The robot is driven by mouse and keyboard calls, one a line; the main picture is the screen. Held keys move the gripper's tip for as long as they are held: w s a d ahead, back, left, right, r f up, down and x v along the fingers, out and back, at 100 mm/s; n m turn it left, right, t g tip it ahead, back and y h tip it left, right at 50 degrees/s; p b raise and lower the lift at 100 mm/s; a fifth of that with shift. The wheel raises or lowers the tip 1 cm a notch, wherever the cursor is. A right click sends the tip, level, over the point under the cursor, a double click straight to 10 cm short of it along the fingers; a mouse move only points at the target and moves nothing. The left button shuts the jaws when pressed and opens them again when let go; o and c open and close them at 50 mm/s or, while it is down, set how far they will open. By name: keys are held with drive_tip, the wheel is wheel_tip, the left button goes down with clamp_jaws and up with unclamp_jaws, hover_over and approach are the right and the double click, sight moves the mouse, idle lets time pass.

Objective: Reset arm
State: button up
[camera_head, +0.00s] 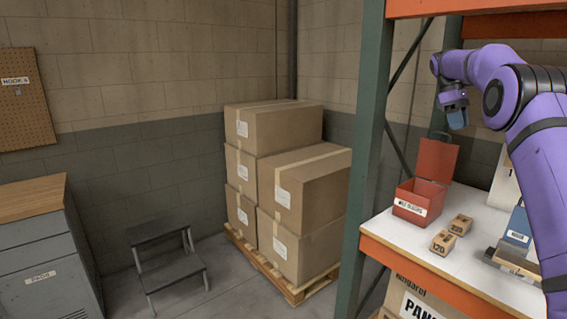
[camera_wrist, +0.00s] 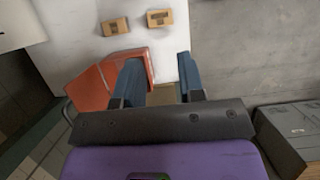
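Two small tan boxes (camera_head: 443,242) (camera_head: 460,224) lie on the white shelf (camera_head: 398,228). A blue labelled container (camera_head: 518,228) stands to their right, beside my arm. The green rack post (camera_head: 366,150) stands left of the gripper. Stacked cartons (camera_head: 305,190) fill the corner beyond.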

drive_tip(key=s+a+r+m+t, duration=0.1)
drive_tip(key=s+a+r+t, duration=0.1)
drive_tip(key=s+a+r, duration=0.45)
drive_tip(key=s+a+r+m+t+y, duration=0.1)
drive_tip(key=s+a, duration=0.2)
drive_tip(key=s, duration=0.6)
drive_tip(key=s+a+r+m+t, duration=0.1)
drive_tip(key=s+a+r+t, duration=0.2)
drive_tip(key=s, duration=0.4)
drive_tip(key=s+a+f+m+t, duration=0.1)
drive_tip(key=s+a+f, duration=0.2)
drive_tip(key=s, duration=0.6)
drive_tip(key=s+a+f+m+t+y, duration=0.1)
drive_tip(key=s+a+f+m, duration=0.1)
drive_tip(key=s+f, duration=0.4)
drive_tip(key=s+a+f+m+t, duration=0.1)
drive_tip(key=s+a+f, duration=0.3)
drive_tip(key=s, duration=0.8)
drive_tip(key=shift+a+f+m+y, duration=0.2)
drive_tip(key=shift+f+m+y, duration=0.1)
drive_tip(key=shift+d, duration=0.15)
